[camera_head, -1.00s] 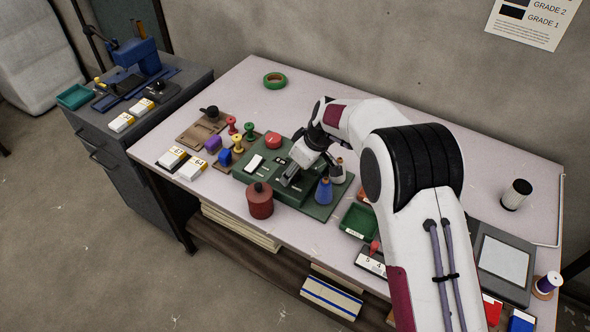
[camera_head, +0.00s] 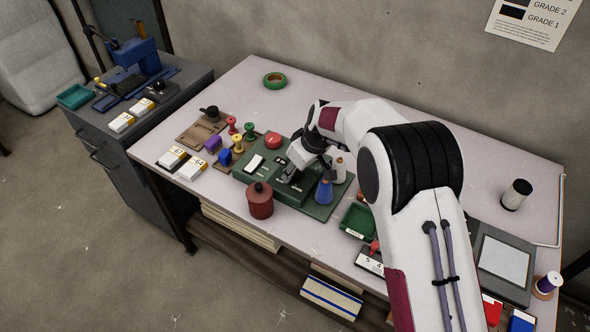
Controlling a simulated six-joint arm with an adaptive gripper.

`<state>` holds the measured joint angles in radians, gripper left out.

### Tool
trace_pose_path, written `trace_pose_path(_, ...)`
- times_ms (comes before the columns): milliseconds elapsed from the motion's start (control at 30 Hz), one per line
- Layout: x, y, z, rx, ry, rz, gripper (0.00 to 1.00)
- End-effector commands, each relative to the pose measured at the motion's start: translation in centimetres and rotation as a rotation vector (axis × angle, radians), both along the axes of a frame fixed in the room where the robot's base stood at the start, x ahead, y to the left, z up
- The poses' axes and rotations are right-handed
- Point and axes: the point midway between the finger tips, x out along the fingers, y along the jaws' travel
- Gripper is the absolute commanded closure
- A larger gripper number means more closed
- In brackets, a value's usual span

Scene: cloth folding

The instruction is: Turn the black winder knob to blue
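The green winder (camera_head: 263,180) sits on the table with a white switch (camera_head: 255,162) and a red button (camera_head: 273,140) on it. My gripper (camera_head: 288,175) points down at the winder's right part, close to its top. A small dark part shows at the fingertips, but the black knob cannot be made out clearly there. The gripper hides that area, and the finger opening is too small to tell. A blue thread cone (camera_head: 324,192) stands on the winder's base right of the gripper, with a pale cone (camera_head: 339,171) behind it.
A dark red canister (camera_head: 260,202) stands in front of the winder. Left are coloured spools (camera_head: 237,143), a brown board (camera_head: 203,130) with a black-handled part, and labelled boxes (camera_head: 173,158). A green tray (camera_head: 359,220) lies to the right. The table's back is mostly clear.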

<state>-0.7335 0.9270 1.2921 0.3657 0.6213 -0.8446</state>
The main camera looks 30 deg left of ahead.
Motion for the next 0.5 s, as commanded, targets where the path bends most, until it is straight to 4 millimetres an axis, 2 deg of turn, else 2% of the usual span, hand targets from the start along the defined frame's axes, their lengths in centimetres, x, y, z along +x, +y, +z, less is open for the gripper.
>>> trace_pose_path(500, -0.21, -0.05, -0.11, -0.003, 0.001, -0.188, 0.91)
